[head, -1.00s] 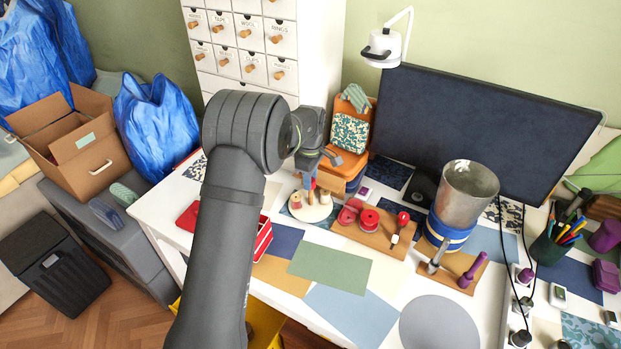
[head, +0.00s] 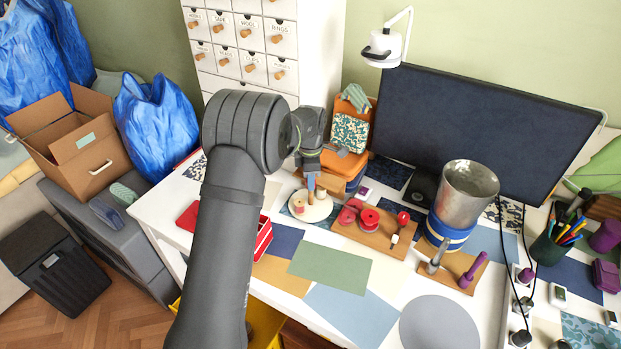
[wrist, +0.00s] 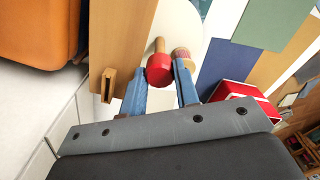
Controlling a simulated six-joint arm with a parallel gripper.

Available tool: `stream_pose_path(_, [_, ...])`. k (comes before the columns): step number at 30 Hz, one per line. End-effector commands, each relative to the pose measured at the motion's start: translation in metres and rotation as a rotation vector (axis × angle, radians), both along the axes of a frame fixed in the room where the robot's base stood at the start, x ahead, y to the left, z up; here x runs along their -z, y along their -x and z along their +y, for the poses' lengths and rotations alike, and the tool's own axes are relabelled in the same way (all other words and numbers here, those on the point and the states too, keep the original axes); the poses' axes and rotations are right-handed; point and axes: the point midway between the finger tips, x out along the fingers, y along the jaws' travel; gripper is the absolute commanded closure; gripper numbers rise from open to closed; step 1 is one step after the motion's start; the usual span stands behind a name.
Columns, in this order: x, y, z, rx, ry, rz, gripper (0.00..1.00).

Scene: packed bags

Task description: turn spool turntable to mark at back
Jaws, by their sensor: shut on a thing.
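The turntable is a cream disc (head: 317,214) on the desk, left of the brown spool board; part of it also shows at the top of the wrist view (wrist: 184,22). A small pale spool (head: 299,205) stands on its left side. My gripper (head: 314,184) is low over the disc. In the wrist view its blue fingers (wrist: 160,82) are shut on a red-capped wooden peg (wrist: 159,69) on the turntable. The spool (wrist: 182,54) is close beside the right finger there. I cannot make out a mark at the back; my gripper covers part of the disc's far side.
The brown board (head: 374,232) with red spools stands close to the right. An orange bag (head: 345,164) is behind. A red box (head: 264,240) is at the front left. A metal cylinder (head: 466,194) stands farther right. Flat coloured sheets (head: 330,268) cover the desk in front.

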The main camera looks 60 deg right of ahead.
Motion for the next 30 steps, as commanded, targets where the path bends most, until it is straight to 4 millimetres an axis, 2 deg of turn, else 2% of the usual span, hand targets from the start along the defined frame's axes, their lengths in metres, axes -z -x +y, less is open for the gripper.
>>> stream_pose_path(15, [-0.0005, -0.0009, 0.0005, -0.231, 0.000, -0.001, 1.00])
stream_pose_path(30, [-0.0004, -0.0009, 0.0007, -0.321, 0.000, -0.001, 1.00])
